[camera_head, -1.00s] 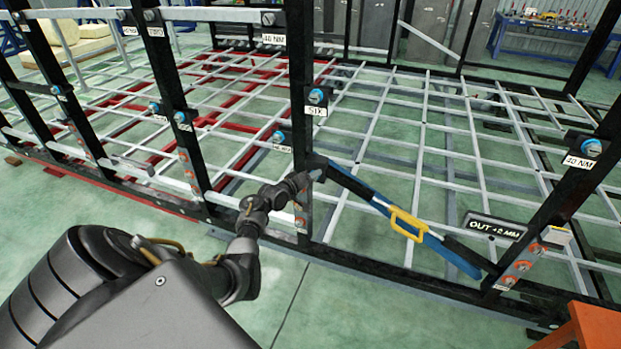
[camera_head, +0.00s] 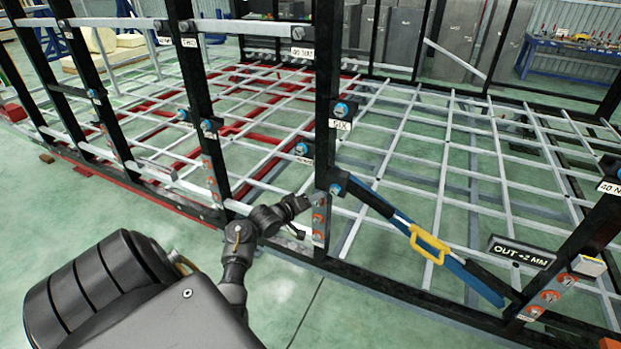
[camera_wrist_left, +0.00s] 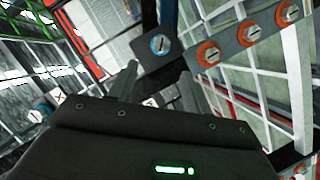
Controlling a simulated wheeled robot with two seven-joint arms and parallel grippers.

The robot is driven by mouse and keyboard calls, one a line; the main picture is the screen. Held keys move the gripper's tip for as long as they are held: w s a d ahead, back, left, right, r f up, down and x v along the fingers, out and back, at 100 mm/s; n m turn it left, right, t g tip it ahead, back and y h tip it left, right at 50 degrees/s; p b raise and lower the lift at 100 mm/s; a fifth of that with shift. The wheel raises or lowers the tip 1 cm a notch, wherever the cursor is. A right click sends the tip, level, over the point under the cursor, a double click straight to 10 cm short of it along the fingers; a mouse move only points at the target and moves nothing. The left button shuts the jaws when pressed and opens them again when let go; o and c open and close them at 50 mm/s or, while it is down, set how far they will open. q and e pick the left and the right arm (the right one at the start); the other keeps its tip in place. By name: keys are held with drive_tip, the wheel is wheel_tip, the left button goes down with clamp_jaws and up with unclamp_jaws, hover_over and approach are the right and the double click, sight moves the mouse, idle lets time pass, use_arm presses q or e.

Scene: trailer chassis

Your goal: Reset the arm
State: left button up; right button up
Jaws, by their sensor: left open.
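My left arm (camera_head: 238,262) comes in from the lower left, bent, with its dark left gripper (camera_head: 308,203) just left of the post marked SIX in the head view. The gripper is open and I see nothing held in it. In the left wrist view, the dark gripper body fills the bottom and a grey finger (camera_wrist_left: 127,82) points up toward a blue-ringed bolt (camera_wrist_left: 159,44). Whether the finger touches the frame I cannot tell. My right gripper is not in view.
A black post (camera_head: 326,120) of the trailer frame stands right beside the gripper. A blue bar (camera_head: 470,280) with a yellow handle (camera_head: 429,245) slants down rightward from it to another post. Orange-ringed bolts (camera_wrist_left: 249,31) are close in the wrist view. Green floor (camera_head: 370,315) in front is clear.

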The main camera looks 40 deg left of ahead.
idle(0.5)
use_arm(q)
drive_tip(key=s+d+f+m+g+b, duration=0.1)
drive_tip(key=d+f+m+g, duration=0.15)
drive_tip(key=f, duration=0.85)
drive_tip(key=s+d+f+m+g+b, duration=0.1)
drive_tip(key=s+d+f+m, duration=0.2)
drive_tip(key=f, duration=0.8)
drive_tip(key=s+d+f+m+g, duration=0.1)
drive_tip(key=s+d+f, duration=0.2)
drive_tip(key=f, duration=0.2)
drive_tip(key=s+d+f+m+g+b, duration=0.1)
drive_tip(key=s+d+f, duration=0.1)
drive_tip(key=s+f, duration=0.25)
drive_tip(key=s+d+f+m+g, duration=0.1)
drive_tip(key=s+d+f+g, duration=0.15)
drive_tip(key=f, duration=0.35)
drive_tip(key=s+d+f+m+g+b, duration=0.1)
drive_tip(key=s+d+f, duration=0.3)
drive_tip(key=s, duration=0.8)
drive_tip(key=s+d+f+m+g+b, duration=0.1)
drive_tip(key=s+d+f+m+g, duration=0.1)
drive_tip(key=s+f, duration=0.6)
drive_tip(key=s+d+f+m+g+b, duration=0.1)
drive_tip(key=s+d+f, duration=0.5)
drive_tip(key=s, duration=1)
drive_tip(key=shift+s+m+g+h+b, duration=0.35)
drive_tip(key=shift+g+b, duration=0.2)
drive_tip(key=shift+g, duration=0.55)
